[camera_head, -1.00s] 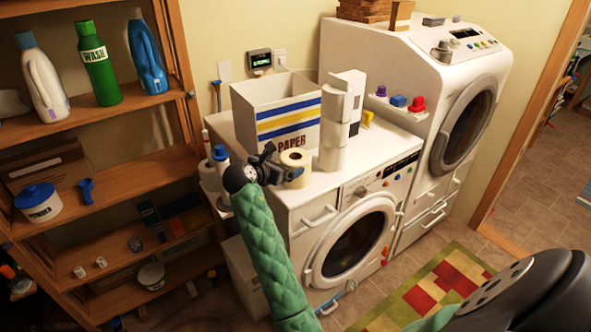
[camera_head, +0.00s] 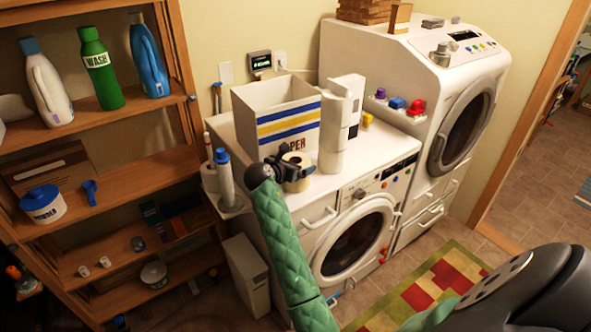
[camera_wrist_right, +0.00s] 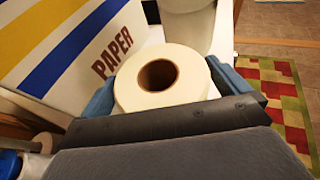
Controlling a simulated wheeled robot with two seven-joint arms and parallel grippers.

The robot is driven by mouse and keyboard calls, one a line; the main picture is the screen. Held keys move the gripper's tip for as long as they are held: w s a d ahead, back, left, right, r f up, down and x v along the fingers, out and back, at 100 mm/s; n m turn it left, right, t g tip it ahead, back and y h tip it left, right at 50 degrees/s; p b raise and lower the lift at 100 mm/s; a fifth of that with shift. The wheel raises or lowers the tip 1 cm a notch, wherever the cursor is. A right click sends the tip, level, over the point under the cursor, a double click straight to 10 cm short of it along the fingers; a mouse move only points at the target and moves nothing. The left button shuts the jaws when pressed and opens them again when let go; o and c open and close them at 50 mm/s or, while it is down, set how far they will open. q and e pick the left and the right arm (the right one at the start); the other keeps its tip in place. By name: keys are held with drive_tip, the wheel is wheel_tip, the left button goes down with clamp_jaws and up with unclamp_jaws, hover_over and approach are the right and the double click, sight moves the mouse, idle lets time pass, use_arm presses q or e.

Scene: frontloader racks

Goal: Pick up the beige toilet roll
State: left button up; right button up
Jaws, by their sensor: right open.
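The beige toilet roll (camera_head: 299,158) stands upright on top of the front washing machine, in front of the PAPER box. In the right wrist view the roll (camera_wrist_right: 160,83) fills the middle, its brown core hole facing up. My right gripper (camera_head: 287,170) is open at the roll, with one blue-grey finger on each side of it in the wrist view. I cannot tell whether the fingers touch it. The roll's lower near side is hidden behind the gripper. My left gripper is not in view.
The white PAPER box (camera_head: 277,120) stands behind the roll. A blue-capped bottle (camera_head: 224,178) is at the left on a side holder. A wooden shelf (camera_head: 120,185) fills the left.

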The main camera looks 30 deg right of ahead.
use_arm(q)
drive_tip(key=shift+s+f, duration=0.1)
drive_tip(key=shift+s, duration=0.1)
use_arm(e)
drive_tip(key=shift+w+d+f, duration=0.15)
drive_tip(key=shift+d, duration=0.1)
drive_tip(key=c, duration=0.7)
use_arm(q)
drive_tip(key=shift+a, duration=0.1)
use_arm(e)
drive_tip(key=shift+c, duration=0.2)
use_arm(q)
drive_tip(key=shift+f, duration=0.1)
